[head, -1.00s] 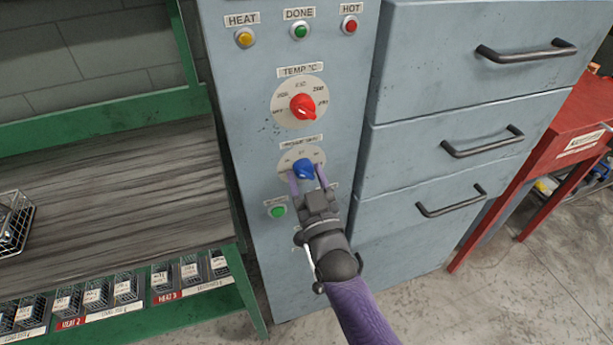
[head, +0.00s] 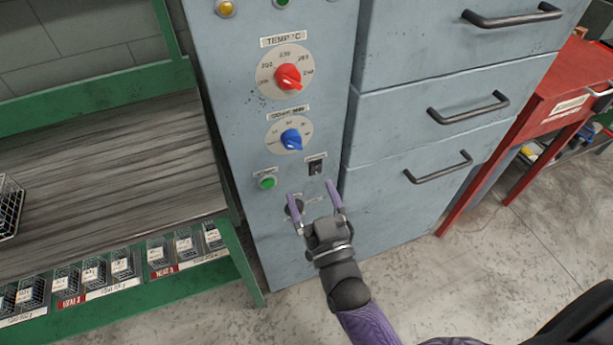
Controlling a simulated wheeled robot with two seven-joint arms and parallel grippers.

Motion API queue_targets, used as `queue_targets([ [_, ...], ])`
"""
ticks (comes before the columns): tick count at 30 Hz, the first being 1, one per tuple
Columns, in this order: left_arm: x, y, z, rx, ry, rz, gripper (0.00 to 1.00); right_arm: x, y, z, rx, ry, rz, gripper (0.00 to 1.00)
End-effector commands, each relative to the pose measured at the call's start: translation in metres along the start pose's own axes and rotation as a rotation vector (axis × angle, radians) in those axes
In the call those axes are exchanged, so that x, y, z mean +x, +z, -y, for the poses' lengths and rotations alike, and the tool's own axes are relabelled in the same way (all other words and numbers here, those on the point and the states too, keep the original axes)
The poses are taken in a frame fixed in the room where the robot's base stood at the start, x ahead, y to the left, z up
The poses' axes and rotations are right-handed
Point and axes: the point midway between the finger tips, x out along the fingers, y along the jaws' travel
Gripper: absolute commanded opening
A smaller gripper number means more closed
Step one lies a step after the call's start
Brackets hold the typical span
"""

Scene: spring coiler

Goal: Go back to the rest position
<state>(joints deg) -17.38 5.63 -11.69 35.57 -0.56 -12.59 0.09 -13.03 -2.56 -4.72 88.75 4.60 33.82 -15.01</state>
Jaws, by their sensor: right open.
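My right gripper (head: 314,192) is open and empty in the head view, in front of the lower part of the grey control panel (head: 285,230). Its two purple fingers point up at the panel, below the blue knob (head: 291,139) and apart from it. A dark round part of the panel shows behind the left finger. The red TEMP knob (head: 288,77) is above the blue one. A green button (head: 267,183) and a black switch (head: 316,167) sit just above the fingers. My left gripper is out of view.
Grey drawers (head: 440,120) with dark bar handles stand right of the panel. A red table (head: 540,110) is farther right. A green bench (head: 110,180) with a wire basket (head: 10,205) on top and several small labelled baskets along its front is at left. Open concrete floor lies at lower right.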

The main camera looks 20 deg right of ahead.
Motion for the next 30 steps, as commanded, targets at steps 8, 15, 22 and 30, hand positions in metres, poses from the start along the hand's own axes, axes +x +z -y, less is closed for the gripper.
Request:
queue_targets([
  [8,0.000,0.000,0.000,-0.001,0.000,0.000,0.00,0.000,0.000,0.000,0.000,0.000,-0.001,0.89],
  [15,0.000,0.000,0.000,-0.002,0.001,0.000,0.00,-0.027,0.056,0.013,0.007,-0.075,0.221,0.89],
  [22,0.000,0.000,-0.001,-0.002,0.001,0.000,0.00,-0.209,0.209,0.026,-0.003,-0.264,1.044,0.89],
  [30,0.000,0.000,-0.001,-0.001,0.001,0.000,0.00,-0.403,0.236,-0.016,-0.082,-0.307,1.715,0.89],
])
